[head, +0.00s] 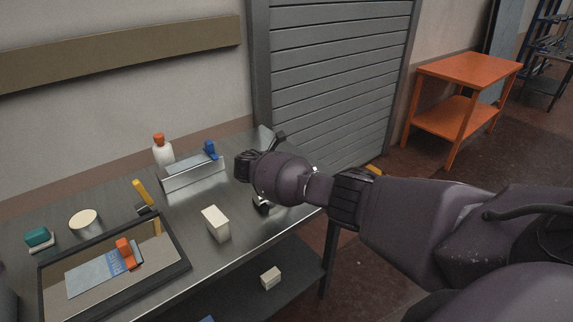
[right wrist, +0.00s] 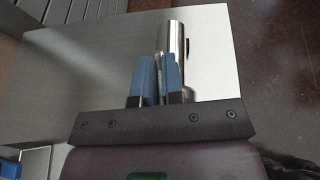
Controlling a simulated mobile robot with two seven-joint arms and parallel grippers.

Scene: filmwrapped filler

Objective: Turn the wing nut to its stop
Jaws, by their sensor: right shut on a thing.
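My right gripper (right wrist: 155,72) has blue fingertips and shows in the right wrist view above the metal tabletop. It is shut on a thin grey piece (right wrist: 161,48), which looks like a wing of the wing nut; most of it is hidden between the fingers. A shiny metal cylinder (right wrist: 177,36) stands right beside the fingertips, close to the piece. In the head view my right arm reaches in from the right over the bench's right end and hides the fingertips and the wing nut. My left gripper is not in view.
The metal bench (head: 187,227) carries a white box (head: 215,223), a grey tray (head: 193,180), a white bottle with an orange cap (head: 163,152), a yellow-handled tool (head: 142,192) and a black-framed panel (head: 180,262). An orange table (head: 468,70) stands at the far right.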

